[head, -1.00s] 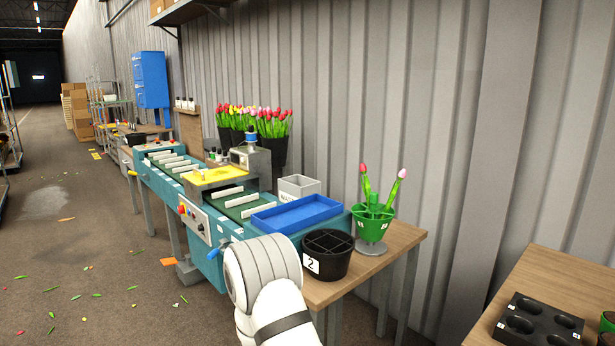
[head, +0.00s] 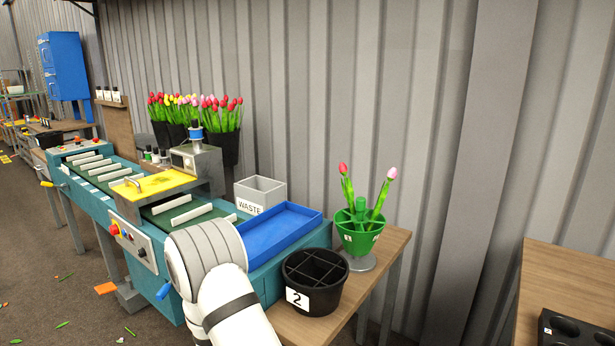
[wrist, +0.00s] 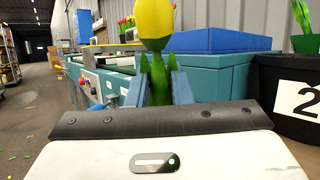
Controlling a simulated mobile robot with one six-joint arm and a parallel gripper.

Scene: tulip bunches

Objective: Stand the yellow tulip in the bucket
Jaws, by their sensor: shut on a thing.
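In the wrist view a yellow tulip (wrist: 154,22) stands upright with its green stem between the two blue fingers of my gripper (wrist: 163,88), which is shut on it. In the head view my white arm covers the gripper and the tulip. The black bucket (head: 332,295), labelled 2, stands on the wooden table with crossing dividers inside and looks empty. Its side also shows at the right edge of the wrist view (wrist: 274,115). In the head view my arm is just left of the bucket.
A green holder (head: 349,245) with two pink-red tulips stands behind the bucket. Dark buckets of tulips (head: 224,150) stand at the back.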

